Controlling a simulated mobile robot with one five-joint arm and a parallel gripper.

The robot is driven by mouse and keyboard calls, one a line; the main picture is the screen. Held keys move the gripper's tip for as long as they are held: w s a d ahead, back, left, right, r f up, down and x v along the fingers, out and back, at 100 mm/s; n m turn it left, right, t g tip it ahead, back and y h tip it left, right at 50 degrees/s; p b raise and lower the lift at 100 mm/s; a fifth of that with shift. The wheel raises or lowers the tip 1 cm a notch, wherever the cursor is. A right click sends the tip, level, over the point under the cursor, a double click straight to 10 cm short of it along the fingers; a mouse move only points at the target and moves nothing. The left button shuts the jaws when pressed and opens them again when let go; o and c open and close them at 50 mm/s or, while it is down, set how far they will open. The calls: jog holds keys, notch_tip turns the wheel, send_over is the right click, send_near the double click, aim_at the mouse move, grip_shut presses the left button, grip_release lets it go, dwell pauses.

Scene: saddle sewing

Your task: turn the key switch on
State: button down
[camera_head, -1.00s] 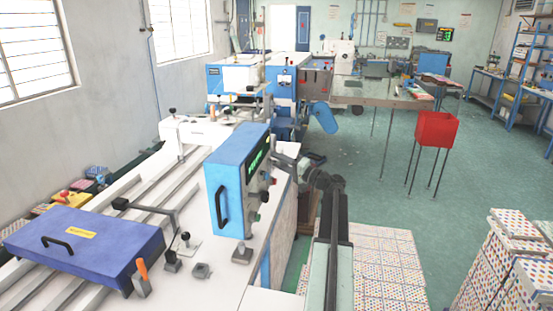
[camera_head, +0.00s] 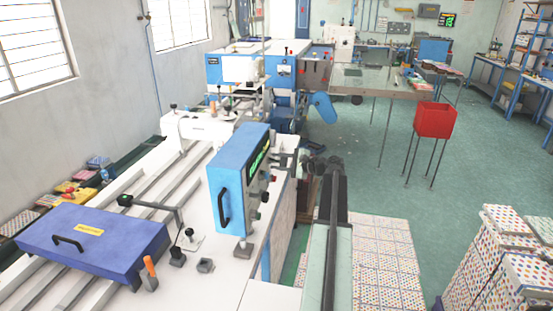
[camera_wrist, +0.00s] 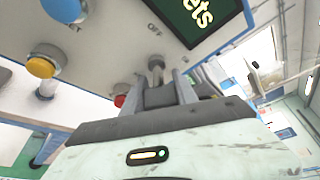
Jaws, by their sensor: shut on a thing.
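The blue control box (camera_head: 232,185) stands on the white machine, with a green-lit display, several knobs and a black handle. In the wrist view, the grey key switch (camera_wrist: 156,66) sits on its pale panel below a printed "OFF" label. My gripper (camera_wrist: 166,84) is shut on the key switch, its dark fingers reaching up to it from below. The fingers partly hide the key, so I cannot tell its exact angle. In the head view, my gripper (camera_head: 284,158) is small at the right side of the box, and the key cannot be made out there.
A red button (camera_wrist: 119,100) is close to the left of my fingers. A yellow knob (camera_wrist: 42,66) and a blue one are farther left. The display (camera_wrist: 205,15) is above right. Patterned stacks (camera_head: 500,260) and a red bin (camera_head: 436,120) stand to the right.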

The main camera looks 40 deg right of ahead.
aim_at(286, 162)
jog(key=shift+s+f+m+g+y+p, duration=0.1)
jog(key=shift+m+g+y+p, duration=0.3)
jog(key=shift+m, duration=0.5)
jog(key=shift+f, duration=0.1)
jog(key=c, duration=1)
grip_release()
jog(key=shift+o, duration=0.2)
jog(key=shift+s, duration=0.1)
jog(key=p+v, duration=0.2)
jog(key=v, duration=0.5)
jog(key=shift+s+d, duration=0.1)
jog(key=shift+s, duration=0.25)
